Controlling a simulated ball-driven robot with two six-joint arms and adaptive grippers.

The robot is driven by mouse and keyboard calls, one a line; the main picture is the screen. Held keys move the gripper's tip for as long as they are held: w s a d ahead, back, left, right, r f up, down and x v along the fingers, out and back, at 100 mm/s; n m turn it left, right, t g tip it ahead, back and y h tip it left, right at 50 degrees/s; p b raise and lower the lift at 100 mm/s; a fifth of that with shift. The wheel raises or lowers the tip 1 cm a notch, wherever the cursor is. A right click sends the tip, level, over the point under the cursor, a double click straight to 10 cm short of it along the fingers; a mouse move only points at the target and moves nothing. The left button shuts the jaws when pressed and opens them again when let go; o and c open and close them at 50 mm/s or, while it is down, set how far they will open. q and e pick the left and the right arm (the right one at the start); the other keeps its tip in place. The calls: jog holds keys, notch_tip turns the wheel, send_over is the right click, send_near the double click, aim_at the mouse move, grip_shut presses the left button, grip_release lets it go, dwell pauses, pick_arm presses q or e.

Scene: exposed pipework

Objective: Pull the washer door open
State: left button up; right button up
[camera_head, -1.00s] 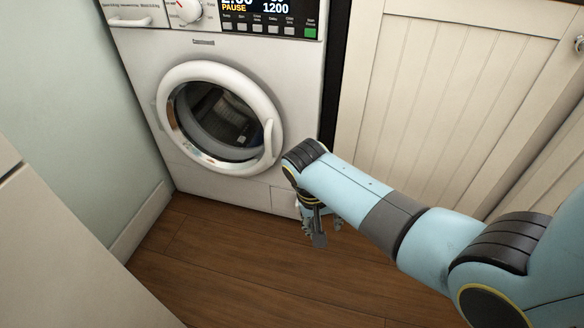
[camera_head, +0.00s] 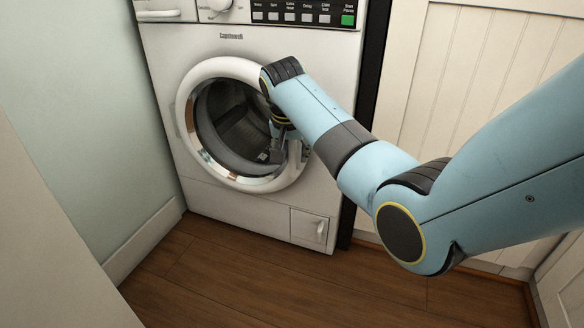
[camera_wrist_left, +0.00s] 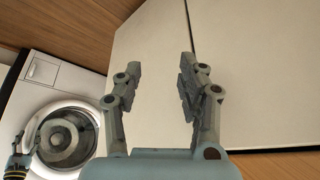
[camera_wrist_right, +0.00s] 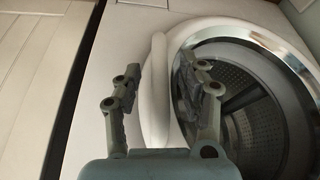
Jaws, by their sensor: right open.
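The white washer (camera_head: 250,50) has a round door (camera_head: 205,68) with a white rim and dark glass; it looks closed. My right gripper (camera_head: 280,150) is at the right side of the door, in front of the handle, which my arm mostly hides in the head view. In the right wrist view, the white upright handle (camera_wrist_right: 157,100) lies between the two open fingers of the right gripper (camera_wrist_right: 163,72). I cannot tell whether they touch it. My left gripper (camera_wrist_left: 160,80) is open and empty in the left wrist view, facing a pale panel, and is outside the head view.
A cream panelled cabinet (camera_head: 470,80) stands right of the washer, beyond a dark gap. A pale green wall (camera_head: 80,90) is close on the left, and a pale panel (camera_head: 40,250) fills the lower left. The wooden floor (camera_head: 220,285) before the washer is clear.

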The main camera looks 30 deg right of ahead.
pick_arm(q)
jog(key=shift+w+f+t+b, duration=0.3)
jog(key=shift+f+t, duration=0.2)
jog(key=shift+f, duration=0.2)
jog(key=shift+w+f+t+b, duration=0.25)
jog(key=shift+f+t, duration=0.25)
jog(key=shift+f, duration=0.15)
pick_arm(e)
jog(key=shift+x, duration=1.15)
grip_shut()
